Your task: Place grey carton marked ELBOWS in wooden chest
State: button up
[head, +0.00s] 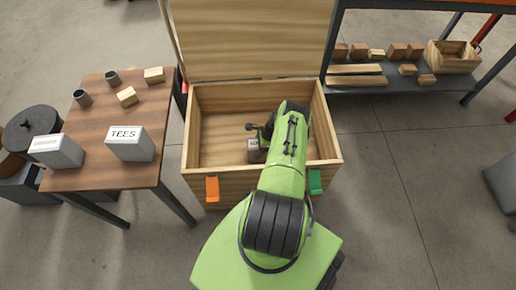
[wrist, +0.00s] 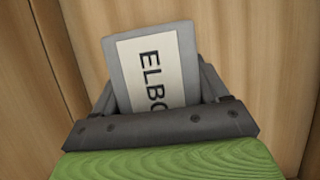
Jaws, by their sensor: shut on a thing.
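The grey carton marked ELBOWS (wrist: 152,65) is between the fingers of my gripper (wrist: 155,105), and its white label reads "ELBO" before the gripper hides the rest. In the head view a small part of the carton (head: 254,144) shows inside the wooden chest (head: 262,180), beside my gripper (head: 257,136). The chest's lid (head: 250,38) stands open at the back. Wood planks surround the carton in the wrist view. My arm hides the chest's right part, and I cannot tell whether the carton touches the chest floor.
A brown table (head: 105,108) at the left holds a carton marked TEES (head: 131,144), another grey carton (head: 58,151), two dark cups and wooden blocks. A shelf (head: 400,80) at the back right holds wood pieces and a wooden crate (head: 452,58). The floor right of the chest is clear.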

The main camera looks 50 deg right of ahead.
jog(key=o, duration=1.4)
jog(key=shift+f, duration=0.1)
